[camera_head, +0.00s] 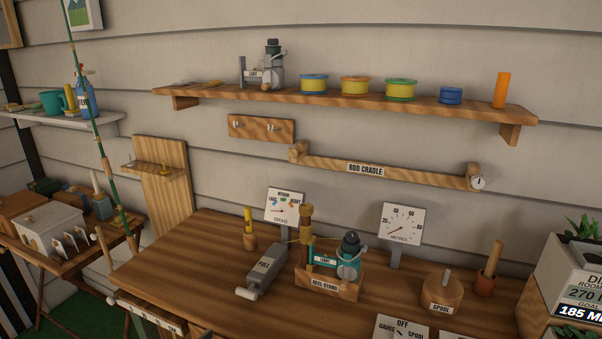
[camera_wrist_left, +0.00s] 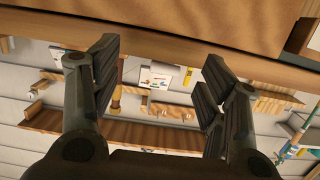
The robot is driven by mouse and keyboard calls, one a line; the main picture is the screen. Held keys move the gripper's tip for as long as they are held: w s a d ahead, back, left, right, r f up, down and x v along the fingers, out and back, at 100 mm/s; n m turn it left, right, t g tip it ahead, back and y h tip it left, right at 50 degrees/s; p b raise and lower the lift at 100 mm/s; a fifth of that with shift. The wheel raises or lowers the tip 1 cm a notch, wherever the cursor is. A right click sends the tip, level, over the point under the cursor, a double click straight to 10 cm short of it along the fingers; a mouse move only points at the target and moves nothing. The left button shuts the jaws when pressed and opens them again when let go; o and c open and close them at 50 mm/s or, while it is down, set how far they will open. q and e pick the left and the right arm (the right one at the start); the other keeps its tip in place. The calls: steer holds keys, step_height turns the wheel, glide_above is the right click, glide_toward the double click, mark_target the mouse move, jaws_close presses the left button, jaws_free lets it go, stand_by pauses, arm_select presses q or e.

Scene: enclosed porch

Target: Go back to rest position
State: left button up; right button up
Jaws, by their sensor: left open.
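My left gripper (camera_wrist_left: 158,82) is open and empty in the left wrist view, its two dark fingers spread apart. That view is upside down, with the underside or front of the wooden workbench (camera_wrist_left: 160,20) across its top. Between the fingers I see the drag gauge card (camera_wrist_left: 158,76) and the wall shelf (camera_wrist_left: 150,134) in the distance. Neither gripper shows in the head view. My right gripper is in no view.
The workbench (camera_head: 190,262) holds a grey puller (camera_head: 263,270), a reel stand (camera_head: 328,283), a spool block (camera_head: 442,292) and gauges. Above hang the rod cradle (camera_head: 400,172) and a shelf (camera_head: 290,97). A side table (camera_head: 60,262) stands left, a planter box (camera_head: 575,262) right.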

arm_select(q)
steer(key=s+a+f+n+g+y, duration=0.1)
steer(key=s+f+g+y, duration=0.2)
steer(key=s, duration=0.5)
steer(key=s+a+f+g, duration=0.1)
steer(key=s+f+g, duration=0.35)
steer(key=s, duration=0.35)
steer(key=s+a+f+n+g+y, duration=0.1)
steer(key=s+f+g+y, duration=0.2)
steer(key=s, duration=0.6)
step_height(320, 180, down, 28)
steer(key=s+r+g, duration=0.1)
steer(key=s+g, duration=0.1)
steer(key=s+a+f+g, duration=0.1)
steer(key=s+a+f, duration=0.1)
steer(key=s+f, duration=1.3)
steer(key=shift+s+a+h, duration=0.3)
steer(key=shift+s, duration=0.1)
